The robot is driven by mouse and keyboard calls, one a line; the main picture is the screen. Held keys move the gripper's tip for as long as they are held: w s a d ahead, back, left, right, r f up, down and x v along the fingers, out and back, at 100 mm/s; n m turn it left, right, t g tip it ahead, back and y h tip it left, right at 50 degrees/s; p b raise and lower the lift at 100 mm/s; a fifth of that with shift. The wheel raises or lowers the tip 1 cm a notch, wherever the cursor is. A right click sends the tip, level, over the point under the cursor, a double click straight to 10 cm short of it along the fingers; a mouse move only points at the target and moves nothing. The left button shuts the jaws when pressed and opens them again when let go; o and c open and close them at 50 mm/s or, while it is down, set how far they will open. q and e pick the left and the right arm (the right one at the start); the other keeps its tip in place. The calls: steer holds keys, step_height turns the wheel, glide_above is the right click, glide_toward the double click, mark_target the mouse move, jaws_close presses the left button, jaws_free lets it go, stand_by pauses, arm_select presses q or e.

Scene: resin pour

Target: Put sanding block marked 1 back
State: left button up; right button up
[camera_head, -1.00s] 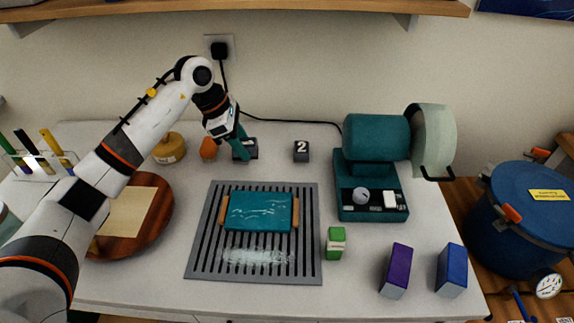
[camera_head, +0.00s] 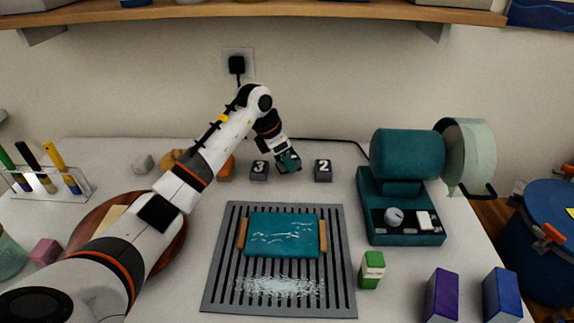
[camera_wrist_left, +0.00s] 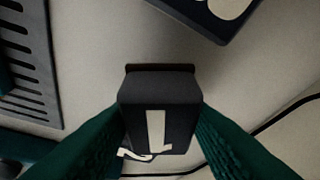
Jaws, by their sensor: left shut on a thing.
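My left gripper (camera_head: 289,164) is at the back of the table, between a dark block marked 3 (camera_head: 259,171) and a dark block marked 2 (camera_head: 323,170). In the left wrist view its teal fingers are shut on the dark sanding block marked 1 (camera_wrist_left: 160,105), gripping it from both sides with the numeral facing the camera. In the head view the fingers mostly hide this block. I cannot tell whether its underside touches the table. Another dark block with a cut-off white numeral (camera_wrist_left: 215,12) shows at the top of the wrist view. My right gripper is not in view.
A slotted grey mat (camera_head: 212,285) bears a teal slab (camera_head: 283,233). A teal machine (camera_head: 402,215) stands right of the block row. A round wooden tray (camera_head: 172,245) lies under my left arm. Green (camera_head: 372,268), purple (camera_head: 441,297) and blue (camera_head: 502,295) blocks stand front right.

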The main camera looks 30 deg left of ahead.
arm_select(q)
steer(key=shift+f, duration=1.4)
steer(key=o, duration=0.9)
steer(key=shift+o, duration=0.2)
steer(key=shift+r, duration=0.2)
steer(key=v, duration=1.2)
steer(key=shift+b, duration=0.35)
steer(key=shift+f, duration=0.1)
